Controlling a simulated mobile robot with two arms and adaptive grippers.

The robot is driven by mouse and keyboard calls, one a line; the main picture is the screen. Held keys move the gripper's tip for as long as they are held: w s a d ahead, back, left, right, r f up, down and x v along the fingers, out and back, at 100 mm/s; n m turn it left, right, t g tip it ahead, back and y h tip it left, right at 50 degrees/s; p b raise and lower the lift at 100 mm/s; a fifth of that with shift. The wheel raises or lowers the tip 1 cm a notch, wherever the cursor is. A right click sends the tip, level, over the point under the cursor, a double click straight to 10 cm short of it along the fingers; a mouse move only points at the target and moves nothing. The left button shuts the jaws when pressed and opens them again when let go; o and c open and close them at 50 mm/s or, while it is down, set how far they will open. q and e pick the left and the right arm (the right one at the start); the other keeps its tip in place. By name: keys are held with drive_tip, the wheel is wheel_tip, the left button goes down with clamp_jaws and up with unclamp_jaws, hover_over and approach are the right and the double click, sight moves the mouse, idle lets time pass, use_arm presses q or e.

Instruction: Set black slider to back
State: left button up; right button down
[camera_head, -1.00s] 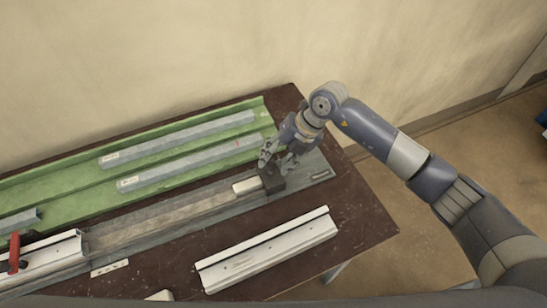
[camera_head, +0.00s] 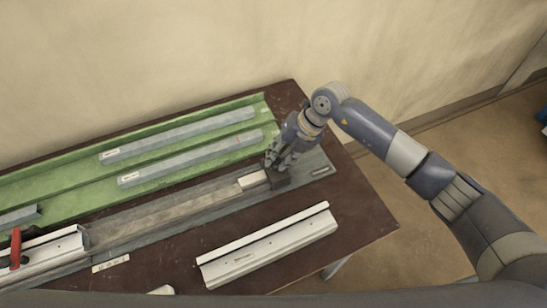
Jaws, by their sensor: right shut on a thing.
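The black slider (camera_head: 281,182) is a small dark block near the right end of the long grey rail (camera_head: 165,218) on the bench. A pale block (camera_head: 253,180) sits against its left side on the rail. My right gripper (camera_head: 274,164) points down at the slider from behind and above. Its fingers are drawn together and shut on the slider, whose upper part they partly hide. My left gripper is not in view.
A green tray (camera_head: 75,179) with grey bars (camera_head: 190,160) lies behind the rail. A white profile (camera_head: 267,247) lies in front. A red-handled clamp (camera_head: 15,250) stands at the left. The bench's right front area (camera_head: 360,215) is clear.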

drive_tip(key=w+d+b, duration=0.1)
drive_tip(key=d, duration=0.3)
drive_tip(key=w+d+b, duration=0.1)
drive_tip(key=w+d, duration=0.1)
drive_tip(key=d, duration=0.2)
drive_tip(key=w+d+b, duration=0.2)
drive_tip(key=d, duration=0.2)
drive_tip(key=shift+d, duration=0.15)
drive_tip(key=shift+w, duration=0.1)
drive_tip(key=c, duration=1.6)
unclamp_jaws()
drive_tip(key=shift+r, duration=0.1)
drive_tip(key=shift+o, duration=1.4)
drive_tip(key=shift+d, duration=0.15)
drive_tip(key=v, duration=1.2)
